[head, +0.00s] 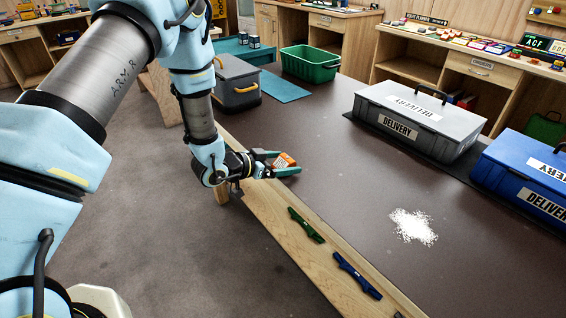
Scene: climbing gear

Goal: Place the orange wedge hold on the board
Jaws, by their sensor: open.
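The orange wedge hold (284,160) is at my gripper (287,163), between or just behind its teal fingers. The fingers are apart, and part of the hold is hidden. I cannot tell whether it touches a finger or what it rests on. The long pale wooden board (263,206) runs along the near edge of the brown surface, from below my gripper toward the bottom right. A green hold (306,225) and a blue hold (357,276) lie on it. My gripper is over the board's far part.
White powder (412,227) lies on the brown surface (340,160). A grey delivery case (430,138) and a blue one (515,188) stand at the right. A green bin (310,72) and a grey toolbox (232,95) stand at the back. The middle is clear.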

